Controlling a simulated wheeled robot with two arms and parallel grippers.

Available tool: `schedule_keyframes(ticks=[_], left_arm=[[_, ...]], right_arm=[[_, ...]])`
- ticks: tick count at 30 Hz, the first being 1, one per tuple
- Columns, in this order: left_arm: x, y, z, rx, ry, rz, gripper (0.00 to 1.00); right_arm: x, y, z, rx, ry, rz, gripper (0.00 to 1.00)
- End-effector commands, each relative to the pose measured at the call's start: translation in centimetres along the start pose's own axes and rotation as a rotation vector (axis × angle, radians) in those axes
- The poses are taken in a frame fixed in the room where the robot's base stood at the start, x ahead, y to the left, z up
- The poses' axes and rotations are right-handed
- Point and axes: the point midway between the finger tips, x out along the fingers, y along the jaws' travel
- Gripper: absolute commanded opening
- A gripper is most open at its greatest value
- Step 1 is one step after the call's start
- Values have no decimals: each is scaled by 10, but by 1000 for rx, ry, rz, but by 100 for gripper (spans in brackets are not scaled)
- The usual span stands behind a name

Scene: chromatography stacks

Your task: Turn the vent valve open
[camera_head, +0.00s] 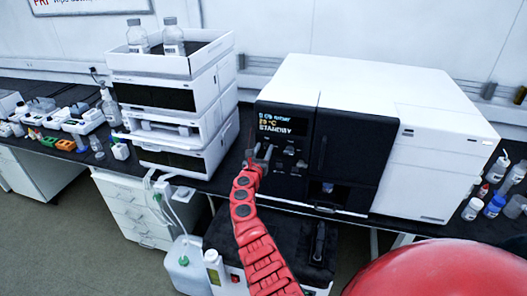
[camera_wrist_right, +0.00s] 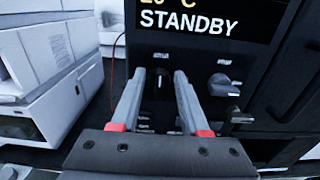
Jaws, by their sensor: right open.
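The dark front panel (camera_head: 293,165) of the white instrument carries several small knobs under a display reading STANDBY. In the right wrist view, a dark knob (camera_wrist_right: 161,84) with a light mark sits between the fingers. A second, grey knob (camera_wrist_right: 222,85) is to its right. Their labels are too small to read, so I cannot tell which is the vent valve. My right gripper (camera_head: 260,154), which also shows in the right wrist view (camera_wrist_right: 160,76), is open in front of the panel, its fingers on either side of the dark knob. Contact is unclear. My left gripper is not in view.
A white module stack (camera_head: 175,140) with two bottles on top stands left of the instrument. Several small bottles (camera_head: 495,200) stand at the right end of the bench. A white jug (camera_head: 187,262) with tubes is below, in front of the bench.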

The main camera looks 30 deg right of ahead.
Motion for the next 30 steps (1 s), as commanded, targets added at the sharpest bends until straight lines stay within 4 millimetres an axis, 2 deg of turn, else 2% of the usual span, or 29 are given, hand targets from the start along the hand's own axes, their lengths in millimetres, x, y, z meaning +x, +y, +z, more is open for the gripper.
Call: schedule_keyframes(ticks=[6, 8, 14, 23, 30], left_arm=[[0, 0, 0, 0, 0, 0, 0], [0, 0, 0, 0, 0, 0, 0], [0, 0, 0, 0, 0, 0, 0], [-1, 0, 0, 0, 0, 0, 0], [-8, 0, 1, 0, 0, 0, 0]], right_arm=[[0, 0, 1, 0, -1, 0, 45], [0, 0, 1, 0, -1, 0, 36], [0, 0, 1, 0, -1, 0, 0], [0, 0, 0, 10, -1, 0, 0], [0, -1, 0, 94, -4, 1, 0]])
